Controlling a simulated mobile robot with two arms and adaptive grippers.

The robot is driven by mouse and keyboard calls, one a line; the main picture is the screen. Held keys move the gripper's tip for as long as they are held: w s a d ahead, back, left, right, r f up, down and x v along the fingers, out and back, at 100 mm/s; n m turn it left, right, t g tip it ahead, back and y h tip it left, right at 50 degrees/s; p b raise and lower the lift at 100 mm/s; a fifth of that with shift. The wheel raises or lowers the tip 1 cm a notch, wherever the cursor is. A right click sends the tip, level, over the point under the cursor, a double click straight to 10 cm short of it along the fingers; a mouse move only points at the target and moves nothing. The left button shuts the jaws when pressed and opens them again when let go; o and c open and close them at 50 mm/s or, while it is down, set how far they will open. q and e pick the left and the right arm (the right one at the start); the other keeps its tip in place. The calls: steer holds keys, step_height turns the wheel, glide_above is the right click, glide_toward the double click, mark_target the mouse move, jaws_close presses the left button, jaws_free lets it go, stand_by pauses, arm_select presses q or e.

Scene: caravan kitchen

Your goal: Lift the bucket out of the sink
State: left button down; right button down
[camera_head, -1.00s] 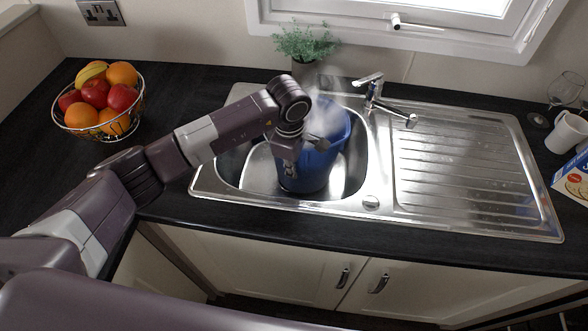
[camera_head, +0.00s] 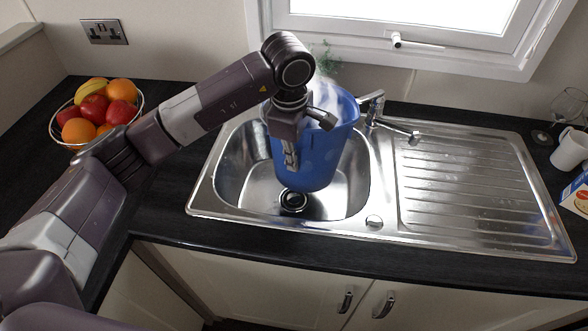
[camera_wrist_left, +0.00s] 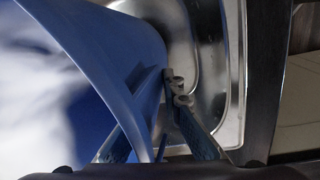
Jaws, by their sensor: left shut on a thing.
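In the left wrist view the fingers (camera_wrist_left: 168,100) close on the blue bucket wall (camera_wrist_left: 105,45). Something pale and blurred shows inside the bucket; I cannot tell what it is. My right gripper is not in view.
The tap (camera_head: 385,118) stands close to the bucket's right. A plant (camera_head: 326,62) is partly hidden behind the bucket, below the window. The drainer (camera_head: 470,185) is bare. A fruit basket (camera_head: 95,112) stands at left; a mug (camera_head: 570,150) and box (camera_head: 577,194) at right.

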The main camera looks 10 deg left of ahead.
arm_select(q)
steer(key=shift+w+d+r+b, duration=0.1)
steer(key=shift+r+b, duration=0.3)
steer(key=shift+r, duration=1.7)
steer(key=shift+w+r+b, duration=0.1)
steer(key=shift+r+b, duration=0.3)
steer(key=shift+r, duration=1.7)
steer(key=shift+s+r, duration=0.15)
steer(key=s+r+p, duration=0.1)
steer(key=s+r, duration=0.2)
steer(key=shift+f, duration=0.15)
